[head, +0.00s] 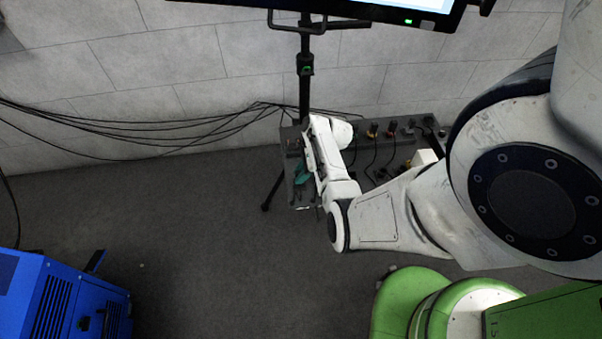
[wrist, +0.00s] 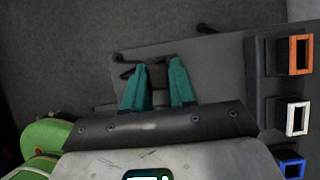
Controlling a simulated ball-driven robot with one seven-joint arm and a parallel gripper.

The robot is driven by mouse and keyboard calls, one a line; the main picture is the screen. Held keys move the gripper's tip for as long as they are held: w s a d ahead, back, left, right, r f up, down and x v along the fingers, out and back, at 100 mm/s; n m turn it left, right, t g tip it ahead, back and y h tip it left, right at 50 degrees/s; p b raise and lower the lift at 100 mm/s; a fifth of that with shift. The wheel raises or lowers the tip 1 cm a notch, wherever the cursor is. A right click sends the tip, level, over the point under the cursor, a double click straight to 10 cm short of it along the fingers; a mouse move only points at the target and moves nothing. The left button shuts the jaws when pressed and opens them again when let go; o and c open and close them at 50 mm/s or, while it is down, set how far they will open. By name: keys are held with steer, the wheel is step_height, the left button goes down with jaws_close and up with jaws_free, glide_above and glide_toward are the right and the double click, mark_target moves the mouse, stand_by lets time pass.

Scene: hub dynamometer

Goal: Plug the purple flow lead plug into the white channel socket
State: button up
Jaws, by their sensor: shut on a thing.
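My gripper shows in the wrist view (wrist: 158,64) as two teal fingers, a gap apart, with a dark, plug-like thing (wrist: 158,84) between them. Its colour is too dark to tell; I see no clear purple. In the head view my gripper (head: 301,174) is small, over the left part of the dark bench, partly hidden by my arm. The white channel socket (wrist: 296,118) is a white-framed dark opening at the right of the wrist view, between an orange-framed and a blue-framed one. My fingers are apart from it, to its left.
The orange socket (wrist: 301,55) and blue socket (wrist: 291,168) flank the white one. Several leads and plugs (head: 391,130) sit on the bench's right part. A stand (head: 305,85) carries a screen behind. Black cables (head: 190,128) hang along the wall. A blue machine (head: 65,300) stands lower left.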

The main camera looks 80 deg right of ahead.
jaws_close()
steer(key=shift+r, duration=0.1)
steer(key=shift+r+p, duration=3.5)
steer(key=shift+p, duration=0.4)
steer(key=w+d+b, duration=0.3)
steer(key=d+b, duration=0.3)
steer(key=d, duration=0.1)
